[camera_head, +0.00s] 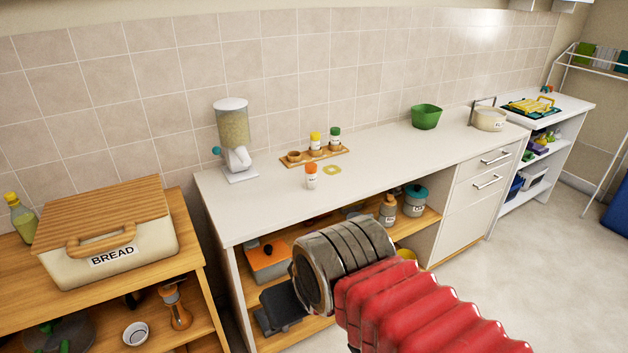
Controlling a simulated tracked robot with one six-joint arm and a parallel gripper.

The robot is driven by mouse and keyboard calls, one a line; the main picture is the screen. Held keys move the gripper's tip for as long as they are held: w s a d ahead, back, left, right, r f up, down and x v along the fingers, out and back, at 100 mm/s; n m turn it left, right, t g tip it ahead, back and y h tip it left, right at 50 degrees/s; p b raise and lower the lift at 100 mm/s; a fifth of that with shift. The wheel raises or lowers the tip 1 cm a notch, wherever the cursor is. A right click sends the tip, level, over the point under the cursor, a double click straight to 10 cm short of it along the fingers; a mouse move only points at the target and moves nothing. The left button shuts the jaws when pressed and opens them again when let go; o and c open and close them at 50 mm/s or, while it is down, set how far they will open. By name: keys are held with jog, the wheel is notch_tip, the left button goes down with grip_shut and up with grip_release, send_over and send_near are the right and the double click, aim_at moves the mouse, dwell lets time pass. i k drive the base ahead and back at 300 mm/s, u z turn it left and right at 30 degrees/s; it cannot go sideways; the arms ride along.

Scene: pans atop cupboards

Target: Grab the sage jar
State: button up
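Three small spice jars show on the white counter. A green-capped jar (334,142) and a yellow-capped jar (315,144) stand upright in a wooden rack (296,160). An orange-capped jar (311,178) stands on the counter in front of the rack. The labels are too small to read, so I cannot tell which jar is sage. My gripper (270,318) is at the lower middle, in front of the counter and below its top, apart from the jars. Its dark fingers are partly hidden by my wrist, and their opening is unclear.
A dispenser (234,137) stands left of the rack. A green bowl (426,117) and a pale pot (489,119) stand farther right. A bread box (110,240) is at left. The counter (385,160) is clear right of the rack.

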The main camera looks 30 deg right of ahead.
aim_at(311, 167)
jog(key=u, duration=0.25)
jog(key=i, duration=1.1)
jog(key=u, duration=0.25)
